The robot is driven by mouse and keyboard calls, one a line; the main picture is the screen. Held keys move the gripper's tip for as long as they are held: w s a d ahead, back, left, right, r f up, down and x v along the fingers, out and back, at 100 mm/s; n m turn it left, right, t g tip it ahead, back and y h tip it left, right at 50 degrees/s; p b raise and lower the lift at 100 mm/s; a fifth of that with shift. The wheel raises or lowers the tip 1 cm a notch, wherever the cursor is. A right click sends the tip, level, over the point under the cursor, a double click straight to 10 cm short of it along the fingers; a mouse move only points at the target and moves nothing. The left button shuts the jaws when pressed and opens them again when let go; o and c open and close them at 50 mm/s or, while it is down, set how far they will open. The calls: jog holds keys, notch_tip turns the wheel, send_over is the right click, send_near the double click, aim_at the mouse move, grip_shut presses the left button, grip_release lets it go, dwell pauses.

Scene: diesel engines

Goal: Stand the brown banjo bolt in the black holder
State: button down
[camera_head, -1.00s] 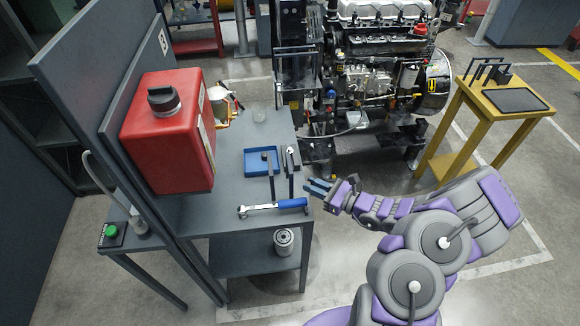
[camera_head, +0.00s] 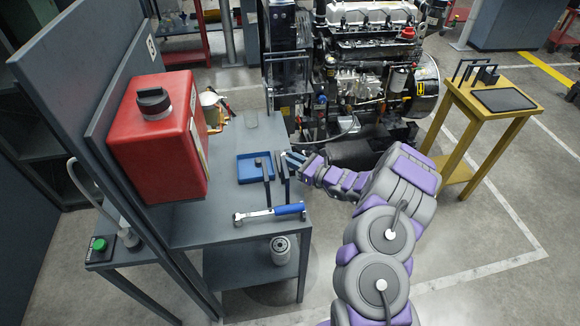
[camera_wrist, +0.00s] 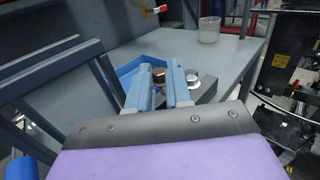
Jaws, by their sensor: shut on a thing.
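My gripper (camera_head: 292,157) is over the right side of the grey bench. In the wrist view its blue fingers (camera_wrist: 161,82) are shut on the brown banjo bolt (camera_wrist: 158,74); only the bolt's brown top shows between the fingertips. The black holder (camera_wrist: 207,88) is a dark block just right of the fingers, with a round silver piece (camera_wrist: 192,77) at its top. The fingers partly hide the holder, and I cannot tell whether the bolt touches it. In the head view the holder is mostly hidden by the gripper.
A blue tray (camera_head: 243,174) lies left of the gripper. Dark upright frames (camera_head: 266,187) stand in front of it, near a blue-handled wrench (camera_head: 270,213). A red tank (camera_head: 158,150) stands at left. A clear cup (camera_wrist: 209,30) sits farther back on the bench.

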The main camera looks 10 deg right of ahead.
jog(key=shift+w+a+f, duration=0.1)
jog(key=shift+w+a, duration=0.1)
jog(key=shift+w, duration=0.25)
jog(key=f, duration=0.2)
jog(key=f+b, duration=0.1)
jog(key=shift+w+d+f, duration=0.1)
jog(key=shift+d+f, duration=0.25)
jog(key=shift+a+r, duration=0.1)
jog(key=shift+r, duration=0.05)
jog(key=shift+s+a+f+b, duration=0.1)
jog(key=shift+s+f+b, duration=0.1)
jog(key=shift+f+b, duration=0.45)
jog(key=c, duration=1.1)
grip_release()
jog(key=shift+s+f, duration=0.15)
jog(key=shift+f, duration=0.05)
jog(key=shift+o, duration=0.3)
jog(key=shift+r+p, duration=0.2)
jog(key=shift+p, duration=0.2)
jog(key=r+p+v, duration=0.1)
jog(key=p+v, duration=0.2)
jog(key=v, duration=0.8)
